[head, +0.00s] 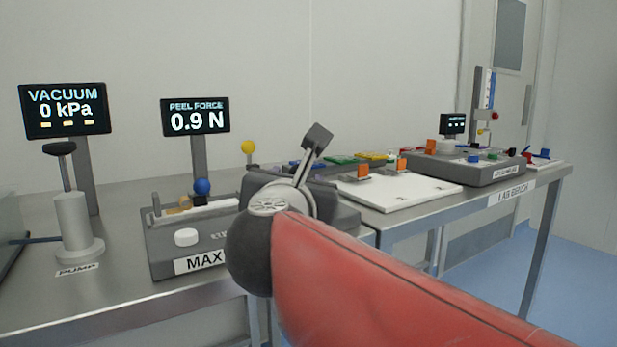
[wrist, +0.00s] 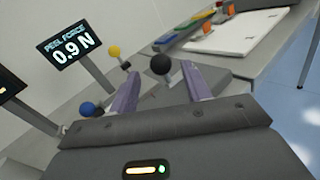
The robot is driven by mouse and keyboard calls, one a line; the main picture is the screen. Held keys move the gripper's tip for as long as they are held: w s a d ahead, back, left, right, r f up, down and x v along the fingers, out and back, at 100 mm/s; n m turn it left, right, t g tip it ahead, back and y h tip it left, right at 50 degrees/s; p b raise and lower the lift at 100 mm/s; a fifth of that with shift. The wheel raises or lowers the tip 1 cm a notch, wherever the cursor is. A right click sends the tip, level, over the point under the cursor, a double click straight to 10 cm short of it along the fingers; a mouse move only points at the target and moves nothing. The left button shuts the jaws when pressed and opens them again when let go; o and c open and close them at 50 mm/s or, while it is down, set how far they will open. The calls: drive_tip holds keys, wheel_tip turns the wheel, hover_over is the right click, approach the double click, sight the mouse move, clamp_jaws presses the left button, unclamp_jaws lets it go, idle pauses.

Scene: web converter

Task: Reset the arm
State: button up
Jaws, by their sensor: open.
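My red arm (head: 390,285) reaches from the lower right over the front of the bench in the head view. Its dark joint is in front of the grey peel tester (head: 185,240), and my fingertips cannot be made out there. In the wrist view my gripper (wrist: 160,72) is open, its two purple fingers apart. A black ball knob (wrist: 161,64) shows between the fingertips; its depth and any contact are unclear. A blue ball (wrist: 87,108) and a yellow ball (wrist: 114,52) are left of the knob.
The vacuum screen (head: 65,110) reads 0 kPa and the peel force screen (head: 195,117) reads 0.9 N. A grey pump (head: 75,225) stands at left. A white board (head: 400,192) with orange clips and a grey console (head: 465,170) are on the right-hand bench. Open floor lies at right.

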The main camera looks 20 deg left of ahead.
drive_tip(key=v, duration=0.2)
drive_tip(key=shift+s+d, duration=0.1)
drive_tip(key=shift+s, duration=0.25)
drive_tip(key=shift+d, duration=0.1)
